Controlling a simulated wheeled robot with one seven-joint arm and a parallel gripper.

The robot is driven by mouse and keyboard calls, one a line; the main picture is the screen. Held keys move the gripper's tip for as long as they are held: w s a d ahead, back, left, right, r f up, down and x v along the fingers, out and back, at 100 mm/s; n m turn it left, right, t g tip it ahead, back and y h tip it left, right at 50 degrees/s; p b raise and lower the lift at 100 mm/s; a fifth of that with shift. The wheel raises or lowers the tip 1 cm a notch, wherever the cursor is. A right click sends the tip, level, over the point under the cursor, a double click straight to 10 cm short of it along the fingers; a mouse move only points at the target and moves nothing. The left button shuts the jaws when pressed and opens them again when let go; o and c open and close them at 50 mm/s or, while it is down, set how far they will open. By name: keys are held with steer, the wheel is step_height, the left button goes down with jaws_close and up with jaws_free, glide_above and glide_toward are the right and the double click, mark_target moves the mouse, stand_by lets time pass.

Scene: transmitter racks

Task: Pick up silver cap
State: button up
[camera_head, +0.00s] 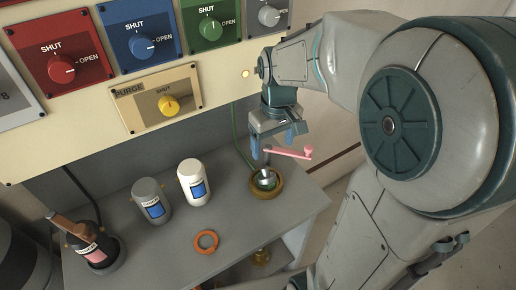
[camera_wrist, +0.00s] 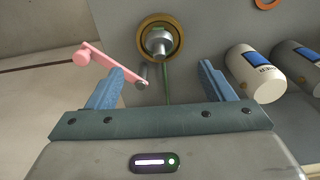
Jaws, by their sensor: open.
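A silver cap (camera_head: 266,179) sits inside a brass ring (camera_head: 279,188) at the right part of the grey shelf. In the wrist view the silver cap (camera_wrist: 159,43) shows within the brass ring (camera_wrist: 178,28), beyond the fingertips and roughly centred between them. My gripper (camera_head: 272,147) is open and empty, above the cap and apart from it. In the wrist view the two blue fingers of my gripper (camera_wrist: 161,76) stand wide apart. A pink lever (camera_head: 290,153) is close to the fingers; in the wrist view the pink lever (camera_wrist: 106,63) passes by the left finger.
A white bottle (camera_head: 193,187), a grey bottle (camera_head: 151,204) and a dark bottle (camera_head: 91,247) stand on the shelf (camera_head: 240,222). An orange ring (camera_head: 206,242) lies in front. A cream panel with coloured knobs (camera_head: 60,112) rises behind. A green cable (camera_head: 236,140) runs near the gripper.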

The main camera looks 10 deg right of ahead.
mark_target(267, 171)
steer(key=shift+n+g, duration=0.3)
steer(key=w+f, duration=0.1)
steer(key=f, duration=0.5)
steer(key=w+f, duration=0.1)
steer(key=f, duration=0.3)
steer(key=shift+w+f, duration=0.1)
steer(key=shift+w, duration=0.25)
steer(key=shift+a+f+p, duration=0.2)
steer(key=shift+f+p, duration=0.2)
steer(key=shift+f, duration=2.15)
steer(key=c, duration=1.2)
steer(key=shift+r, duration=0.1)
steer(key=shift+w+r, duration=0.1)
steer(key=shift+r, duration=0.35)
steer(key=r, duration=0.3)
steer(key=shift+w+d+r+b, duration=0.25)
steer(key=shift+w+d+b, duration=0.1)
steer(key=shift+d, duration=0.05)
steer(key=w+d+r, duration=0.4)
steer(key=d, duration=0.1)
steer(key=w+d+r+b, duration=0.1)
steer(key=w+d+r, duration=0.1)
steer(key=w, duration=0.1)
steer(key=shift+w+d+r, duration=0.1)
steer(key=shift+d+r, duration=0.15)
steer(key=shift+d, duration=0.1)
